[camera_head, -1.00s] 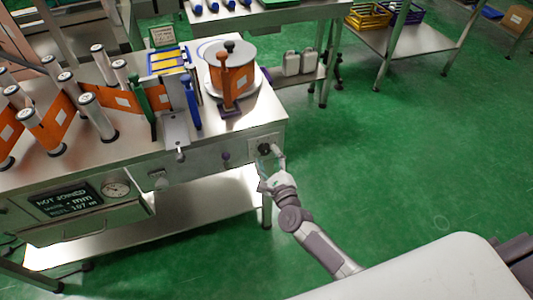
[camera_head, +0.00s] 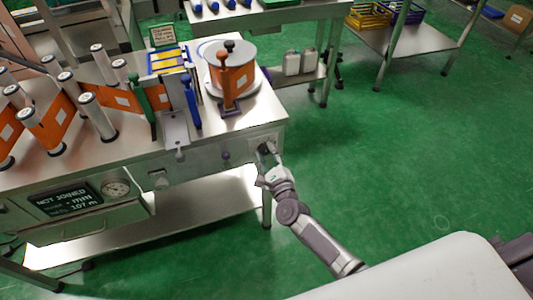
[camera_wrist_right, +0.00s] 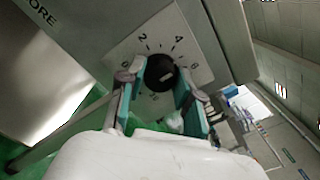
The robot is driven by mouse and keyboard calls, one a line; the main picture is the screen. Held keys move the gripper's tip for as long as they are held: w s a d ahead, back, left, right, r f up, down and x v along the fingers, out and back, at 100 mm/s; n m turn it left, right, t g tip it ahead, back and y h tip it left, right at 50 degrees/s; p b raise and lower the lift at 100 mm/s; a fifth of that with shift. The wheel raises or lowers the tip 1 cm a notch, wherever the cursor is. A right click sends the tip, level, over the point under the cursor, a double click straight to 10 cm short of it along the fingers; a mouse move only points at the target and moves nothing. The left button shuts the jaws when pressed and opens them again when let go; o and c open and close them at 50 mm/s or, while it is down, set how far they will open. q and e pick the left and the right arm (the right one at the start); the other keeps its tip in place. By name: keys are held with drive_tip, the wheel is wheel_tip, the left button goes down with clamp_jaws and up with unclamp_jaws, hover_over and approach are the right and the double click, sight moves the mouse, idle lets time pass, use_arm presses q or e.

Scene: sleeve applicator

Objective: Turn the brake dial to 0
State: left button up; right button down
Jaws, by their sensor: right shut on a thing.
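The brake dial is a round black knob (camera_wrist_right: 160,71) on a pale square plate (camera_wrist_right: 191,38) marked with ticks and the numbers 2, 4 and 6. I cannot tell which number the knob points to. My right gripper (camera_wrist_right: 161,77) is shut on the knob, with one teal finger on each side of it. The lower part of the plate is partly hidden by the fingers. In the head view my right gripper (camera_head: 268,164) is at the right end of the bench front, where the dial is mostly covered. My left gripper is not in view.
The steel bench (camera_head: 215,133) carries an orange reel (camera_head: 232,70), several white rollers and a blue-handled lever (camera_head: 191,103). A display reading NOT JOINED (camera_head: 64,199) and a round gauge (camera_head: 116,188) are on its front. The green floor (camera_head: 400,160) to the right is clear.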

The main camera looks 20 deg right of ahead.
drive_tip(key=n, duration=0.3)
drive_tip(key=shift+n, duration=0.4)
drive_tip(key=n+p, duration=0.1)
drive_tip(key=n, duration=0.3)
drive_tip(key=shift+n, duration=0.3)
drive_tip(key=n+p, duration=0.1)
drive_tip(key=n, duration=0.3)
drive_tip(key=n+p, duration=0.1)
drive_tip(key=n, duration=0.3)
drive_tip(key=shift+f, duration=0.1)
drive_tip(key=n+p, duration=0.1)
drive_tip(key=n, duration=0.4)
drive_tip(key=shift+n, duration=0.3)
drive_tip(key=n, duration=0.4)
drive_tip(key=shift+f+n+p, duration=0.1)
drive_tip(key=shift+n+p, duration=0.2)
drive_tip(key=shift+n, duration=0.3)
